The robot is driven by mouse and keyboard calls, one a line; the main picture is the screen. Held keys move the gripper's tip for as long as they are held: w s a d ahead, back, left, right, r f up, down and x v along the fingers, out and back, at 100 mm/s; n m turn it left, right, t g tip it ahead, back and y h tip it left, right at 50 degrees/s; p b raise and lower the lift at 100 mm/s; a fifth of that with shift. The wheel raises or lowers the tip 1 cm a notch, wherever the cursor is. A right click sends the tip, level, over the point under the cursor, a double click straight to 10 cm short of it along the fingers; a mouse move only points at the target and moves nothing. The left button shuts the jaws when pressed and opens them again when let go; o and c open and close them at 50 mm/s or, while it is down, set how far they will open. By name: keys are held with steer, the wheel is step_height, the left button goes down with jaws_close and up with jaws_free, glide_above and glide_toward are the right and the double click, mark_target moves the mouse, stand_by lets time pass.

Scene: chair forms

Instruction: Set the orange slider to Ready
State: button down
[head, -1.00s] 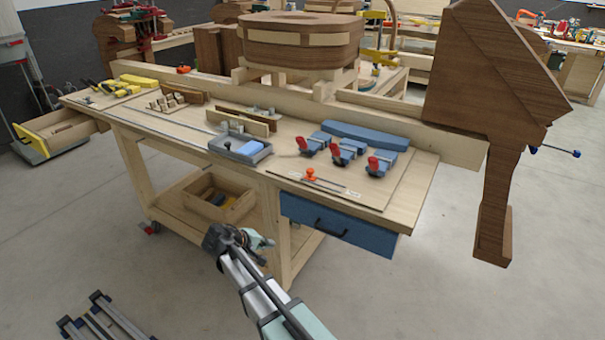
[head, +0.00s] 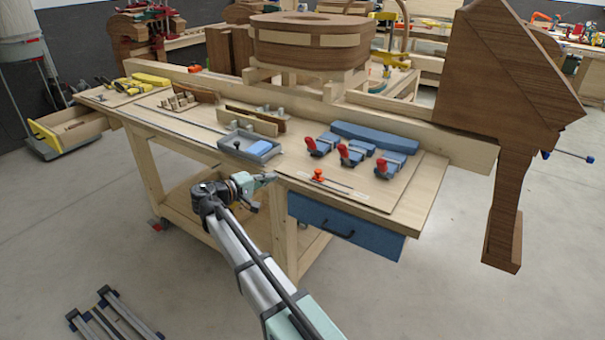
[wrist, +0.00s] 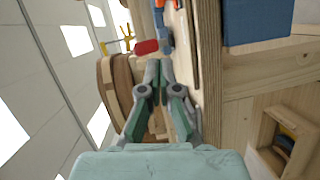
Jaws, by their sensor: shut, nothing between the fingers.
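The orange slider (head: 318,174) sits near the left end of a thin dark track (head: 338,184) on the front right of the workbench top. Pale label strips lie beside the track, but their words are too small to read. My gripper (head: 272,178) is by the bench's front edge, left of the slider and apart from it. In the wrist view my gripper (wrist: 160,68) shows its two fingers together, with nothing held. An orange patch shows at the top of the wrist view, but I cannot tell whether it is the slider.
Three red-handled blue clamps (head: 352,155) stand behind the slider. A grey tray (head: 250,147) with a blue block lies to the left. A blue drawer (head: 345,226) is below the bench top (head: 410,207). A large wooden form (head: 506,85) stands at the right.

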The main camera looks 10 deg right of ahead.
mark_target(318, 175)
steer(key=p+x, duration=0.1)
steer(key=x, duration=0.3)
steer(key=s+p+x, duration=0.1)
steer(key=p+x, duration=0.1)
steer(key=x, duration=0.2)
steer(key=s+d+p+x, duration=0.1)
steer(key=p+x, duration=0.1)
steer(key=x, duration=0.2)
steer(key=shift+d, duration=0.15)
steer(key=shift+d+f, duration=0.3)
steer(key=shift+d, duration=0.1)
steer(key=shift+s, duration=0.15)
steer(key=s+d+b, duration=0.3)
steer(key=d, duration=0.1)
steer(key=s+d+b, duration=0.3)
steer(key=s, duration=0.1)
steer(key=shift+d+f, duration=0.15)
steer(key=shift+d, duration=0.3)
steer(key=shift+w, duration=0.1)
